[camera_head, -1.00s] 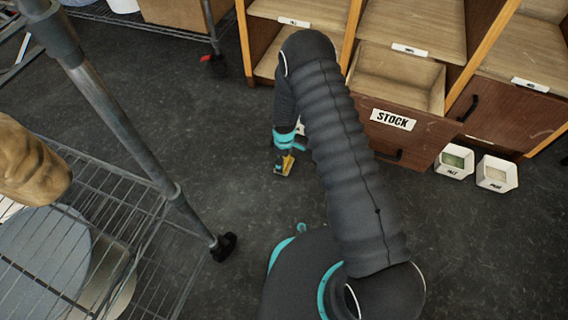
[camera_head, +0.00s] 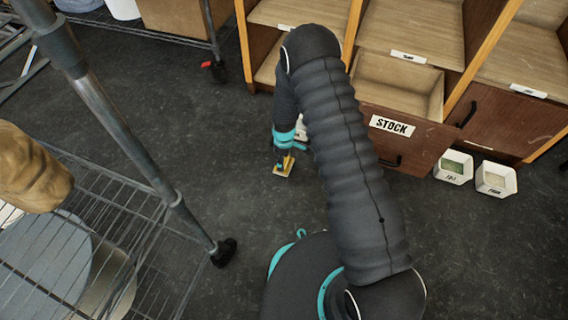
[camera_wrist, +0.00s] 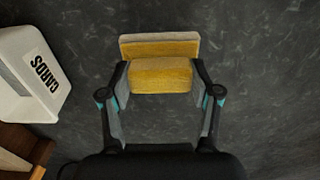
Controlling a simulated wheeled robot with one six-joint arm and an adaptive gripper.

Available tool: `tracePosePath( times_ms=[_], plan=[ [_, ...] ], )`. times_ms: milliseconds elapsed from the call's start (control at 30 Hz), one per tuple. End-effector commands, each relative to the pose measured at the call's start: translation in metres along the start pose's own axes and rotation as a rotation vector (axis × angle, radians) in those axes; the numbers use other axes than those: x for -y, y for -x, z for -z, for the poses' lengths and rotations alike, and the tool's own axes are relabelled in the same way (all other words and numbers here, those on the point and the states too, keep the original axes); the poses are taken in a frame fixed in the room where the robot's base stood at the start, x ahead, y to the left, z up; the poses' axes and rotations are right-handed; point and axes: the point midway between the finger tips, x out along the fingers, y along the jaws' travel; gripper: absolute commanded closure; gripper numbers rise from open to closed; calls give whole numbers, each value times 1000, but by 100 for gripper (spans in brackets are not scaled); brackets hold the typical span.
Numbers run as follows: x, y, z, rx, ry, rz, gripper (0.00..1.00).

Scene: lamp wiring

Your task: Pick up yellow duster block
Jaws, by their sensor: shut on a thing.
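The yellow duster block (camera_wrist: 160,76) with a pale strip along its far edge is between the fingers of my gripper (camera_wrist: 160,84) in the wrist view. Both fingers press on its sides, so the gripper is shut on it. In the head view the duster block (camera_head: 283,167) shows small below my gripper (camera_head: 286,155), low near the dark floor. The head view does not clearly show whether it touches the floor. My arm hides part of the floor to the right of it.
A white bin marked CARDS (camera_wrist: 32,75) stands left of the gripper in the wrist view. A wooden cabinet (camera_head: 410,125) with an open STOCK drawer is at the right. Two white bins (camera_head: 454,167) stand before it. A wire rack (camera_head: 120,235) is at the left.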

Motion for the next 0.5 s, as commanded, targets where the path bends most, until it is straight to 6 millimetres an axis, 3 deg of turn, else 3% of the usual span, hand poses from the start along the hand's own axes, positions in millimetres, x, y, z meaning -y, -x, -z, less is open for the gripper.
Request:
tracePosePath(
  times_ms=[300, 500],
  plan=[
    [0, 44, -72, 0, -4, -1, 78],
    [1, 61, -101, -1, -3, -1, 78]
  ],
)
